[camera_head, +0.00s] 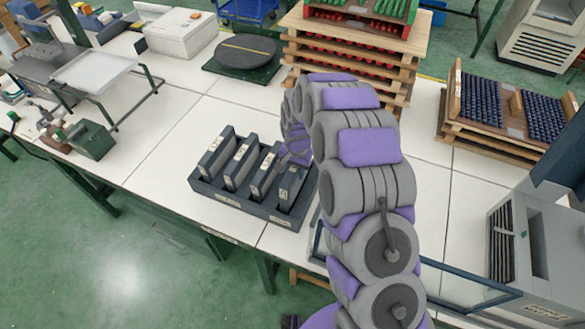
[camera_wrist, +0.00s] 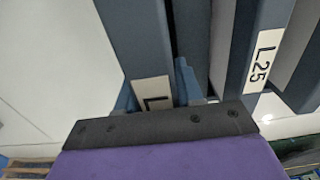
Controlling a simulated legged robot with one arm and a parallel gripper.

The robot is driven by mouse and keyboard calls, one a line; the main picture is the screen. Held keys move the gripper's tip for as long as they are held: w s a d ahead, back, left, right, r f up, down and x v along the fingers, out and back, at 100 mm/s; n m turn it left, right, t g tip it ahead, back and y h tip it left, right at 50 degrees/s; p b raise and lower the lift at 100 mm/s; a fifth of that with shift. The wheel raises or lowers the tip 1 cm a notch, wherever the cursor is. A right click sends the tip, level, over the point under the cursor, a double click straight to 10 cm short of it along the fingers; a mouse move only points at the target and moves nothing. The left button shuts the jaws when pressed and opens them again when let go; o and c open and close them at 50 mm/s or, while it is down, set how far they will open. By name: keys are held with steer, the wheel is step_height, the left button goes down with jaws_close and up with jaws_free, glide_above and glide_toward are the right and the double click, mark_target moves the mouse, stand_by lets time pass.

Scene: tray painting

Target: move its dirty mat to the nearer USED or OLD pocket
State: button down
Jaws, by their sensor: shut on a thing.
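A dark open rack (camera_head: 205,190) stands near the front edge of the white table and holds several upright blue-grey slabs with white labels on their ends. My gripper (camera_head: 290,158) is at the rack's right part, partly hidden by my own arm. In the wrist view my gripper (camera_wrist: 156,92) is shut on a blue-grey slab (camera_wrist: 137,35), one blue finger on each side. Its white label shows an "L"; the rest is covered. A neighbouring slab (camera_wrist: 248,60) reads "L25". I cannot tell any slab as a dirty mat, and no USED or OLD lettering is readable.
A black round turntable (camera_head: 245,48) and a white box (camera_head: 182,34) stand behind. Stacked crates (camera_head: 355,45) are at the back, and trays of dark bottles (camera_head: 500,105) at the right. The table left of the rack is clear.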

steer(key=shift+w+a+f, duration=0.1)
steer(key=shift+a+f, duration=0.15)
steer(key=shift+a, duration=0.2)
steer(key=shift+d+f, duration=0.15)
steer(key=shift+d, duration=0.55)
steer(key=c, duration=1.1)
jaws_free()
steer(key=shift+a, duration=0.2)
steer(key=shift+o, duration=1.4)
steer(key=shift+a, duration=0.3)
steer(key=shift+o, duration=0.9)
steer(key=shift+d+r, duration=0.2)
steer(key=shift+d, duration=0.15)
step_height(320, 180, up, 24)
steer(key=p, duration=0.5)
steer(key=shift+a, duration=0.15)
steer(key=shift+f, duration=0.1)
